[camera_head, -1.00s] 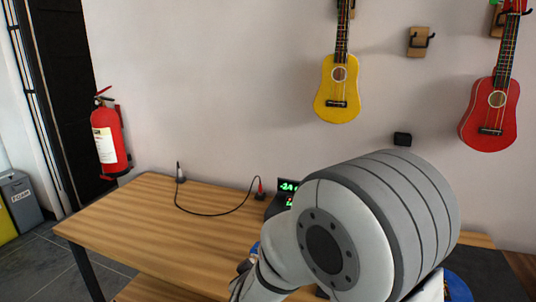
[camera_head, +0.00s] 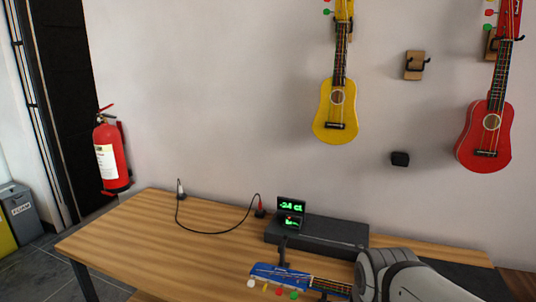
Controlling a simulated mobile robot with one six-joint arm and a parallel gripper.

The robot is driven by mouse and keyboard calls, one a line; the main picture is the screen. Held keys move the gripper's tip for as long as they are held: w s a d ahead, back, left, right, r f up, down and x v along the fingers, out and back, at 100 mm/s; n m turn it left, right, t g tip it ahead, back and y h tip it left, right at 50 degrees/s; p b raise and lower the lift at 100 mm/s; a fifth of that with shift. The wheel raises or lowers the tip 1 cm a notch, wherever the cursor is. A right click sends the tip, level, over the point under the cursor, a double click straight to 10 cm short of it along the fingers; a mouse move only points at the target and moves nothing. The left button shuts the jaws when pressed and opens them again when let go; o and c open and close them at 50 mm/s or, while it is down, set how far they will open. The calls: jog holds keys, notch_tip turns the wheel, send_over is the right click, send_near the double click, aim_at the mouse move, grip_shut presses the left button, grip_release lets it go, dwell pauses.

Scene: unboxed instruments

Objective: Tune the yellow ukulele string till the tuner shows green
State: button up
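A blue ukulele headstock (camera_head: 275,273) lies over the table's front part, its neck running right until my arm hides it. White, yellow (camera_head: 265,286), red and green pegs line its near edge. A small tuner display (camera_head: 291,207) stands behind it and shows green characters that look like "-24 c1". A smaller screen below it has green marks and a red spot, too small to read. A yellow ukulele (camera_head: 337,109) hangs on the wall, with red and green pegs visible. My arm comes in at bottom right; my gripper is not visible.
A red ukulele (camera_head: 487,131) hangs at right, with an empty wall hook (camera_head: 415,66) between the two. A long dark box (camera_head: 325,233) and a cable (camera_head: 205,232) lie on the wooden table (camera_head: 140,230). The table's left part is clear. A fire extinguisher (camera_head: 110,158) is at left.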

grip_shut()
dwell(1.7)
